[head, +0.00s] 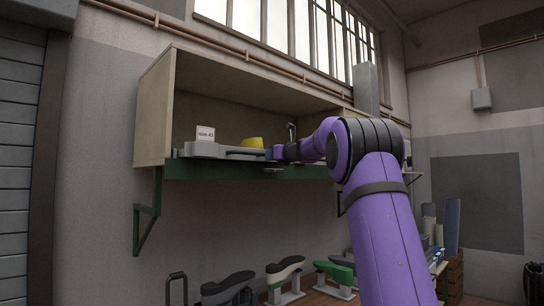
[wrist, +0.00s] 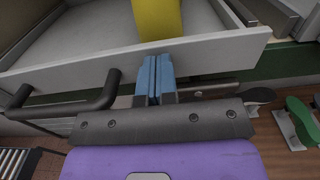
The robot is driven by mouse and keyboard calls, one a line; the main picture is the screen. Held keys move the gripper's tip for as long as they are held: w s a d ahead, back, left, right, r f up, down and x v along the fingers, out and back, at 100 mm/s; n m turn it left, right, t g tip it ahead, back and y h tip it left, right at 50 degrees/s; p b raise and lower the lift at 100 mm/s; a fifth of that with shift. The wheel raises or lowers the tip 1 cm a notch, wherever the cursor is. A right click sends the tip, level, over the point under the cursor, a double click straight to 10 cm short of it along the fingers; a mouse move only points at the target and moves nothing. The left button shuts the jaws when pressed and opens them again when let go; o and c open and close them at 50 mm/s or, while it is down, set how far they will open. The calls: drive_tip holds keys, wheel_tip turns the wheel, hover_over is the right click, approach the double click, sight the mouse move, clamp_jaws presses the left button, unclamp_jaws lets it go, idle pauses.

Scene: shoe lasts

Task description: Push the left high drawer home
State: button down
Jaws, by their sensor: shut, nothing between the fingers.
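The left high drawer is a pale grey tray standing out of the wooden wall cabinet in the head view (head: 205,149). In the wrist view its front panel (wrist: 225,52) crosses the top, with a dark bar handle (wrist: 75,106) on the left. A yellow object (wrist: 157,18) lies inside it and also shows in the head view (head: 251,142). My gripper (wrist: 155,60) has its blue fingers shut and empty, tips at the front panel, right of the handle. I cannot tell whether they touch. In the head view my gripper (head: 278,152) is small at the drawer front.
The cabinet (head: 155,110) has a green rail (head: 215,170) below and a bracket (head: 150,210) under it. A white size card (head: 206,133) stands at the drawer. Shoe-shaped forms on stands (head: 285,270) are below. The wall beneath the cabinet's left part is clear.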

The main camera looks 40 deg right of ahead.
drive_tip(key=shift+w+a, duration=0.15)
drive_tip(key=shift+w, duration=1.55)
drive_tip(key=s+d, duration=0.1)
drive_tip(key=s, duration=1.3)
